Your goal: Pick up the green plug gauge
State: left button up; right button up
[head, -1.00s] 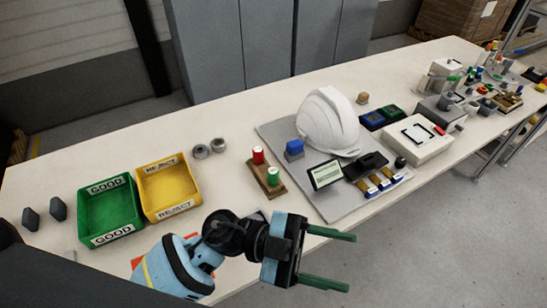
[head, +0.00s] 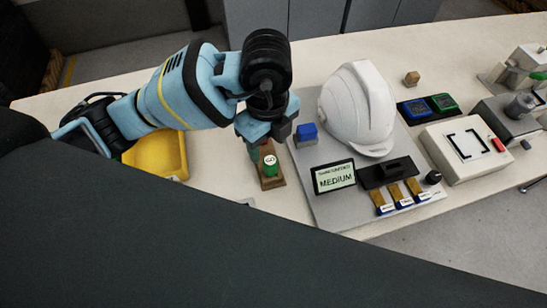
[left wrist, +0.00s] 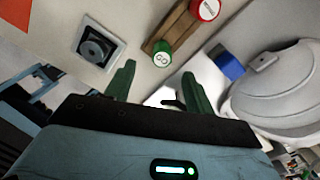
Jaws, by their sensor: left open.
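The green plug gauge (head: 270,166), its top marked GO, stands upright in a wooden holder (head: 272,183) left of the grey mat. It also shows in the left wrist view (left wrist: 162,55), just beyond and between the lines of the fingers. My left gripper (head: 256,148) is over the holder in the head view, its fingers mostly hidden by its own body. In the left wrist view the two green fingers (left wrist: 157,84) are apart with nothing between them. The red plug gauge (left wrist: 205,9) shows in the wrist view; my arm hides it in the head view. My right gripper is not seen.
A white helmet shell (head: 358,108), a blue block (head: 306,132) and a display reading MEDIUM (head: 334,176) stand on the grey mat (head: 335,213) to the right. The yellow bin (head: 158,157) is partly behind my arm. A square fixture (left wrist: 97,44) lies left in the wrist view.

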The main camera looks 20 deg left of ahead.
aim_at(270, 160)
pick_arm(q)
jog(key=shift+s+f, duration=0.15)
jog(key=shift+f, duration=1.4)
jog(key=f, duration=0.3)
jog(key=shift+w+d+f+b, duration=0.15)
jog(key=shift+w+f+b, duration=0.05)
jog(key=shift+b, duration=0.1)
jog(key=shift+f, duration=0.7)
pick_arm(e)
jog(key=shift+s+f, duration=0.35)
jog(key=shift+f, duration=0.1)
